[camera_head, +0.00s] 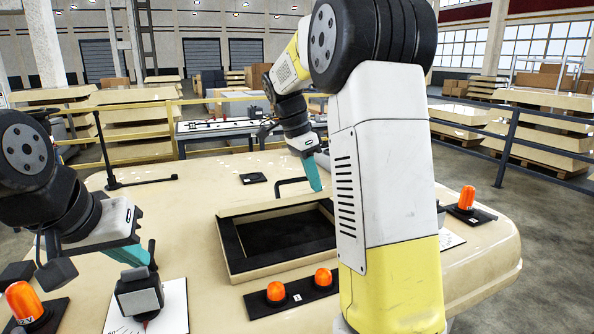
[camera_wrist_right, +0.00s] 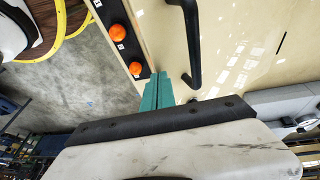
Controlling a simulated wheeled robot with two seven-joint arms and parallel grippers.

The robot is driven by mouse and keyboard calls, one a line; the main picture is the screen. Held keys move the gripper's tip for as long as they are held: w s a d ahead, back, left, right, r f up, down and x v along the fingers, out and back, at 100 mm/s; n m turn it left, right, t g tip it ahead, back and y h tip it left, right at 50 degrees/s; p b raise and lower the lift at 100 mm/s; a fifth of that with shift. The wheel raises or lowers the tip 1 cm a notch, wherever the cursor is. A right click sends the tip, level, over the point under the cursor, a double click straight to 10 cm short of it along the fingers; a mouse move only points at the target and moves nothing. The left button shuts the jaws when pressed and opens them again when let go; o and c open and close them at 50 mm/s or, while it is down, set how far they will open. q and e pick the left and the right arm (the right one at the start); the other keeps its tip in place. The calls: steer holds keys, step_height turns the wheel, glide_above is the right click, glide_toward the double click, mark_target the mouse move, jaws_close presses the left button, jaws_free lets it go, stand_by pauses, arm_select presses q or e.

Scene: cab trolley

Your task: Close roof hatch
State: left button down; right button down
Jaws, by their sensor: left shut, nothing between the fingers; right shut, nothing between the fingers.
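The roof hatch (camera_head: 228,262) shows in the head view as a raised beige frame around a dark recess, on the beige cab roof. Its right part is hidden behind my right arm. I cannot tell the lid's exact position. A black bent handle (camera_head: 291,183) stands at the frame's far side; a black handle also shows in the right wrist view (camera_wrist_right: 191,50). My right gripper (camera_head: 315,184) has its teal fingers shut and empty, pointing down beside the handle; they also show in the right wrist view (camera_wrist_right: 157,92). My left gripper (camera_head: 140,257) is shut and empty at the left, away from the hatch.
Two orange beacons (camera_head: 276,291) stand on a black strip before the hatch. More beacons stand at the left front (camera_head: 24,301) and right (camera_head: 466,197). A dark box (camera_head: 139,293) is just below my left gripper, above a white sheet (camera_head: 175,306). A thin black stand (camera_head: 103,150) rises at the back left.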

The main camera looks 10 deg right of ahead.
steer(key=s+f, duration=0.1)
steer(key=f, duration=0.3)
steer(key=s+f+t, duration=0.1)
steer(key=s+f, duration=0.1)
steer(key=f, duration=0.3)
steer(key=s+f+t, duration=0.1)
steer(key=f, duration=0.3)
steer(key=shift+s+d+f, duration=0.15)
steer(key=shift+s+d, duration=0.05)
steer(key=shift+d, duration=0.1)
steer(key=shift+s+f, duration=0.1)
steer(key=shift+f, duration=0.55)
steer(key=shift+s+f, duration=0.15)
steer(key=shift+f, duration=0.1)
steer(key=shift+f, duration=0.1)
